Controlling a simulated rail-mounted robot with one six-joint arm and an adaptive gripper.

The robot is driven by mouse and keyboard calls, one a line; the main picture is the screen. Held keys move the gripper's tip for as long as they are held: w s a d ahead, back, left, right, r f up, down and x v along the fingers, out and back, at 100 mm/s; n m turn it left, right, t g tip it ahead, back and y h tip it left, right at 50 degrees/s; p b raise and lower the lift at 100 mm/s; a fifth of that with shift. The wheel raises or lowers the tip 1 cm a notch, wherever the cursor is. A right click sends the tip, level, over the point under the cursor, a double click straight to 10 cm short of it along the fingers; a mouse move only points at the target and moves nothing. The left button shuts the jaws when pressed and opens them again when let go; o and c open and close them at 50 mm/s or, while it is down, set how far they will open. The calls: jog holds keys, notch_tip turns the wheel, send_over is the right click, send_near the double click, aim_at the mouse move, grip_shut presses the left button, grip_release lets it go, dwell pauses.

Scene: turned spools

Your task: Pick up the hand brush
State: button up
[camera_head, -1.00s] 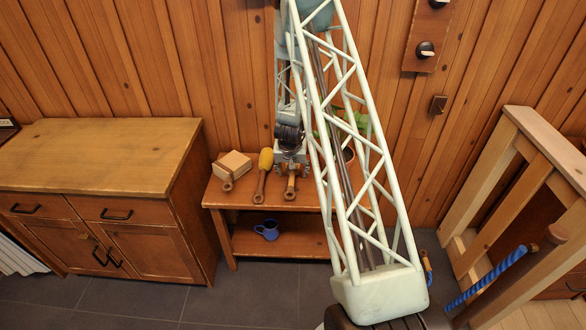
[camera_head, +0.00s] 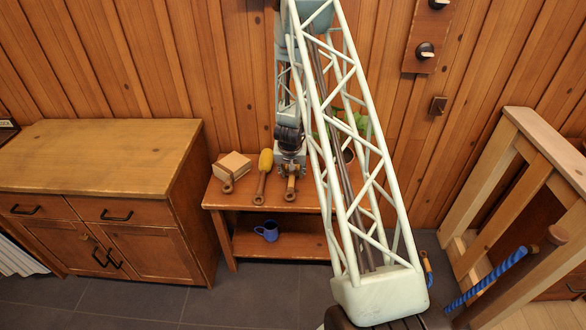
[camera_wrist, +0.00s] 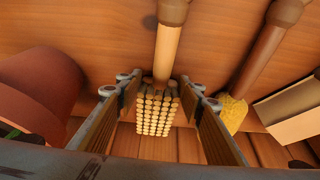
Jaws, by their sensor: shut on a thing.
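The hand brush lies among the tools on top of the low wooden shelf table (camera_head: 318,200). Its brown handle (camera_head: 291,188) points toward the front edge in the head view. In the wrist view the brush (camera_wrist: 157,112) shows a block of pale bristle tufts, with the handle running up the picture. My gripper (camera_head: 290,160) is over the brush head, which it mostly hides in the head view. In the wrist view my gripper (camera_wrist: 160,125) has one finger on each side of the bristle block and is shut on it. I cannot tell whether the brush is clear of the tabletop.
A yellow-headed tool (camera_head: 264,175) lies just left of the brush, and a pale wooden box-shaped thing (camera_head: 234,165) farther left. A potted plant (camera_head: 347,156) stands to the right; its reddish pot (camera_wrist: 40,90) is close in the wrist view. A blue mug (camera_head: 268,231) sits on the lower shelf.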

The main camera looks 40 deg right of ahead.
jog(key=shift+r, duration=0.1)
jog(key=shift+r+p, duration=2.15)
jog(key=shift+r, duration=2.75)
jog(key=shift+w+a+r, duration=0.1)
